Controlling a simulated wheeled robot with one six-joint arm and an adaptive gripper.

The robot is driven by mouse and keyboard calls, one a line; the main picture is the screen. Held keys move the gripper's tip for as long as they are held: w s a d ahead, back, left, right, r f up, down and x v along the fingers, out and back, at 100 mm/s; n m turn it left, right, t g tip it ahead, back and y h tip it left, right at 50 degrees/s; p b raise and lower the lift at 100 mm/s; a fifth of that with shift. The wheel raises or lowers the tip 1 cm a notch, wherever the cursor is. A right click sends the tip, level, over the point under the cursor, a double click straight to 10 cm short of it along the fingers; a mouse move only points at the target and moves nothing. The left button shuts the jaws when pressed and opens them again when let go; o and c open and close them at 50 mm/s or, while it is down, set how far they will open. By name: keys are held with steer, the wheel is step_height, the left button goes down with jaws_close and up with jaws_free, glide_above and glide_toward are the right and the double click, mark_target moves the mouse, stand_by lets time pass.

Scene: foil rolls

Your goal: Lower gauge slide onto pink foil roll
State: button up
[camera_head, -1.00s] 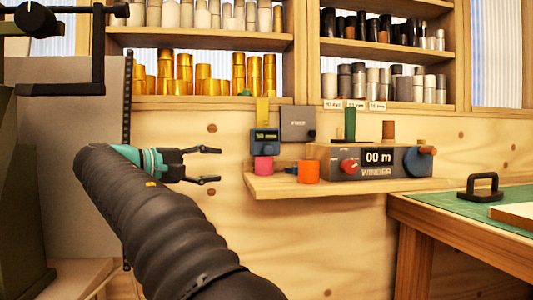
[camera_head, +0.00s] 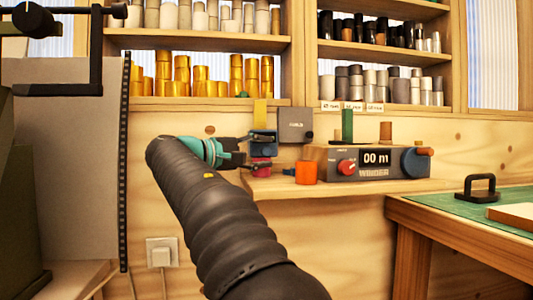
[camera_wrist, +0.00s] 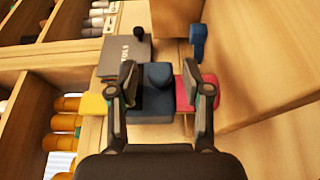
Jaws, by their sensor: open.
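The gauge slide (camera_head: 264,151) is a dark blue block on a yellow upright strip (camera_head: 260,112) at the left end of the wall shelf. The pink foil roll (camera_head: 262,171) stands below it, partly hidden by my gripper. My gripper (camera_head: 271,150) is open, with its fingers around the slide. In the wrist view, the slide's round knob (camera_wrist: 158,76) lies between my fingers, and the pink roll (camera_wrist: 210,93) shows beyond the right finger. I cannot tell whether the fingers touch the slide, or whether the slide touches the roll.
An orange roll (camera_head: 306,172) stands right of the pink one, with a small blue part (camera_wrist: 198,42) near it. The winder (camera_head: 375,163) fills the shelf's right side. A grey box (camera_head: 295,124) is on the wall behind. A green-topped bench (camera_head: 450,207) is at the right.

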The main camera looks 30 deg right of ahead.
steer(key=shift+w+d, duration=0.1)
steer(key=shift+d, duration=0.6)
jaws_close()
